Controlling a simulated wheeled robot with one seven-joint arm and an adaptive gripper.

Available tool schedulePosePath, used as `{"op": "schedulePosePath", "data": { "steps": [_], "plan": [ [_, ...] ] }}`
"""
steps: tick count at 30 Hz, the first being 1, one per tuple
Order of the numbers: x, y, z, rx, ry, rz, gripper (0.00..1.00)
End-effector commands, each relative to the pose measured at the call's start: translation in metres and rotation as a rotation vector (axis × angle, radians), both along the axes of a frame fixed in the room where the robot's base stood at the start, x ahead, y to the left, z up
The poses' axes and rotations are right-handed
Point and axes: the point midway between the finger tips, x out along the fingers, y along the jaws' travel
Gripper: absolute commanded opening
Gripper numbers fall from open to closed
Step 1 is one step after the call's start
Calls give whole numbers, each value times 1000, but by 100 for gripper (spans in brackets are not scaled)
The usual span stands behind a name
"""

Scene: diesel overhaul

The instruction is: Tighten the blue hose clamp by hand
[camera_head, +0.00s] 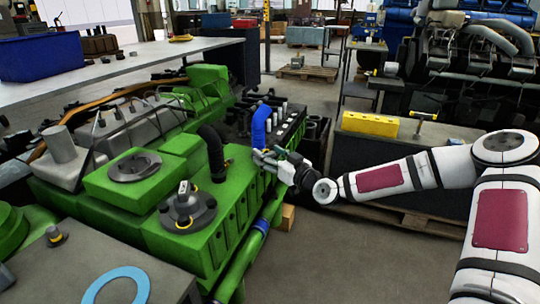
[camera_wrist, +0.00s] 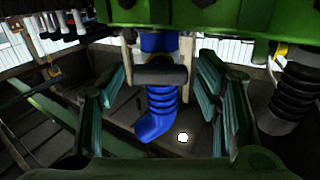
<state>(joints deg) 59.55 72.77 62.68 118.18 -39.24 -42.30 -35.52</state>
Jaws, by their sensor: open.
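The blue hose (camera_head: 260,126) rises from the green engine's near right edge. It also shows in the wrist view (camera_wrist: 161,97), ribbed and curved at its end. A dark rounded band or handle (camera_wrist: 160,70) crosses it there, seemingly part of the clamp. The clamp cannot be made out in the head view. My gripper (camera_head: 266,158) is at the foot of the blue hose. In the wrist view my gripper (camera_wrist: 159,52) is open, its pale fingertips on either side of the hose and dark piece. I cannot tell whether they touch it.
The green engine (camera_head: 130,216) fills the left side. A black hose (camera_head: 212,150) stands left of the blue one and shows in the wrist view (camera_wrist: 297,92). A yellow block (camera_head: 370,124) lies on a bench behind my arm. Open floor lies in front.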

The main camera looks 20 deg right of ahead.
Motion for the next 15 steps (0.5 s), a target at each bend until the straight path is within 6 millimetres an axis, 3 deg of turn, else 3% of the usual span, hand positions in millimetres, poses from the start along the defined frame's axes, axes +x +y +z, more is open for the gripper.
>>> {"op": "schedulePosePath", "data": {
  "steps": [1,6,8,15],
  "plan": [
    [0,0,0,0,0,0,58],
    [0,0,0,0,0,0,20],
    [0,0,0,0,0,0,9],
    [0,0,0,11,5,0,9]
  ]
}}
